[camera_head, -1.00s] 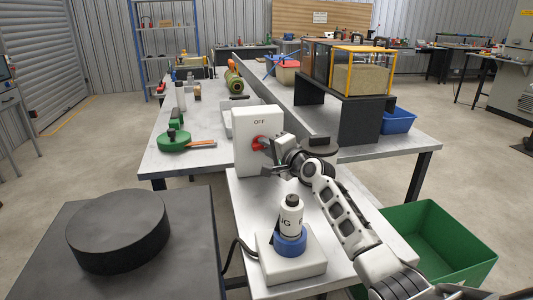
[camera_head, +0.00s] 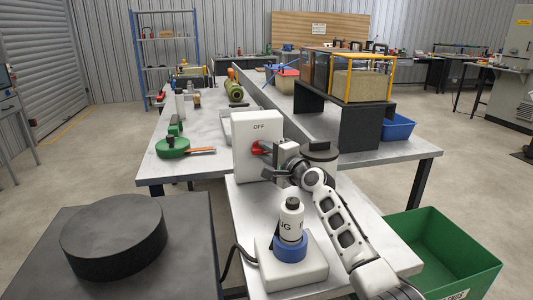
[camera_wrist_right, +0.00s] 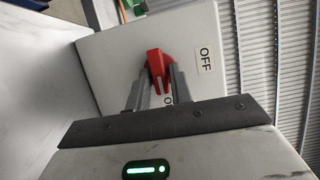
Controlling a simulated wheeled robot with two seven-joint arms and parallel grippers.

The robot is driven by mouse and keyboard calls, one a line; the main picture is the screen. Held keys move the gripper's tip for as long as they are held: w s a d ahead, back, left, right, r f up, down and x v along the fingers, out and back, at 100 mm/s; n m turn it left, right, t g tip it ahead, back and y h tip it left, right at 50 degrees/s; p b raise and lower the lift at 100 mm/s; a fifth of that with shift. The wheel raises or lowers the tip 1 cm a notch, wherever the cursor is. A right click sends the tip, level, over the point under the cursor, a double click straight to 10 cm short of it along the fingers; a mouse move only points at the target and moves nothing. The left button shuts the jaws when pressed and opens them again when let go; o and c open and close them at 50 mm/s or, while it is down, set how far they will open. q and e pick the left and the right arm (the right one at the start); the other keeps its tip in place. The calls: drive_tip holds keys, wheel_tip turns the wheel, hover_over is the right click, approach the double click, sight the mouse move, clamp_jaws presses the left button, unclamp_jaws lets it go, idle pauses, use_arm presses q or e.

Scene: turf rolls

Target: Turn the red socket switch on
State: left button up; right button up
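The red switch (camera_head: 257,148) sits on the front of a white socket box (camera_head: 244,166) with an OFF label above it. My right gripper (camera_head: 265,149) is at the switch. In the right wrist view its two grey fingers (camera_wrist_right: 160,86) lie on either side of the red switch handle (camera_wrist_right: 157,66), close against it. The OFF label (camera_wrist_right: 205,58) is clear to the right there, and part of another label shows between the fingers. The fingers hide part of the handle, so its exact angle is hard to tell. My left gripper is not in view.
A white and blue device (camera_head: 291,240) stands on the near table in front of the box. A dark round disc (camera_head: 115,237) lies on the dark surface at left. A green bin (camera_head: 452,250) is at lower right. A grey bench extends behind.

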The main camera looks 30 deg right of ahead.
drive_tip(key=shift+o, duration=0.9)
drive_tip(key=shift+s, duration=0.25)
drive_tip(key=s+d, duration=0.2)
drive_tip(key=s, duration=1.3)
drive_tip(key=shift+s+p, duration=0.15)
drive_tip(key=shift+p, duration=0.2)
drive_tip(key=shift+d, duration=0.1)
